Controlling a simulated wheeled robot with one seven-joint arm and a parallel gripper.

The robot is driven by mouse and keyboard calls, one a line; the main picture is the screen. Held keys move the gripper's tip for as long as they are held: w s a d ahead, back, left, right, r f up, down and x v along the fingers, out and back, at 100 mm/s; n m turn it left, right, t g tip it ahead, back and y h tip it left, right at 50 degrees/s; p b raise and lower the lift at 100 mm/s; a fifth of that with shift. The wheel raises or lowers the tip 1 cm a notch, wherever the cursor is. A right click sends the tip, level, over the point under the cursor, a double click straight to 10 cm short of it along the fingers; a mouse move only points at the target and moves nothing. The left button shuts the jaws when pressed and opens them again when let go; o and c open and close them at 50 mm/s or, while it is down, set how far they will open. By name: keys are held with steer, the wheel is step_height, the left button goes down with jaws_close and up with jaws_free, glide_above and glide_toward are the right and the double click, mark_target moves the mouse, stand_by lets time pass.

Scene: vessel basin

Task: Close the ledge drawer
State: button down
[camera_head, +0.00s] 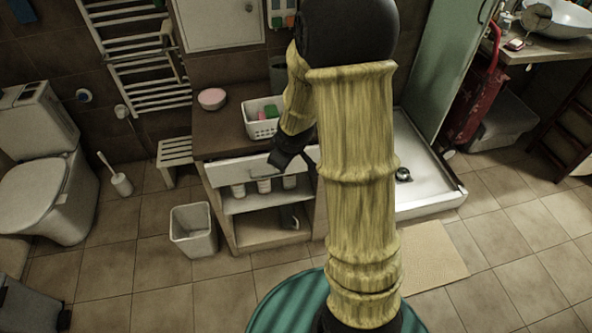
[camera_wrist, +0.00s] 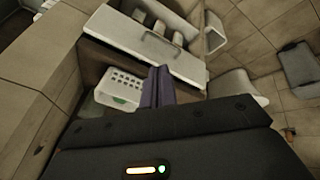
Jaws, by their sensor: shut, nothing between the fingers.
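The ledge drawer (camera_head: 235,172) has a white front with a bar handle, under the brown top of a low cabinet. In the wrist view the drawer front (camera_wrist: 130,35) and its handle (camera_wrist: 160,48) lie just beyond my fingertips. The front looks close to the edge of the top; I cannot tell whether a small gap is left. My gripper (camera_head: 290,165) is shut and empty, above the drawer front near its right part. Its closed fingers (camera_wrist: 157,74) point at the front below the handle in the picture. Contact cannot be made out. My arm hides the cabinet's right end.
A white basket (camera_head: 259,129) with coloured items and a pink bowl (camera_head: 212,98) stand on the cabinet top (camera_head: 215,142). Open shelves below hold several white containers. A white bin (camera_head: 193,231) stands at front left, a shower tray (camera_head: 430,190) at right. Floor in front is mostly clear.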

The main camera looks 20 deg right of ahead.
steer(key=s+a+r+m+g, duration=0.1)
steer(key=s+a+r+m, duration=0.1)
steer(key=s, duration=0.5)
steer(key=s+a+r+m+g, duration=0.1)
steer(key=s+r+m, duration=0.3)
steer(key=s, duration=0.4)
steer(key=shift+s+a+r+m+g, duration=0.15)
steer(key=shift+s+a+m+g, duration=0.15)
steer(key=shift+a+m, duration=0.3)
steer(key=shift+w, duration=0.1)
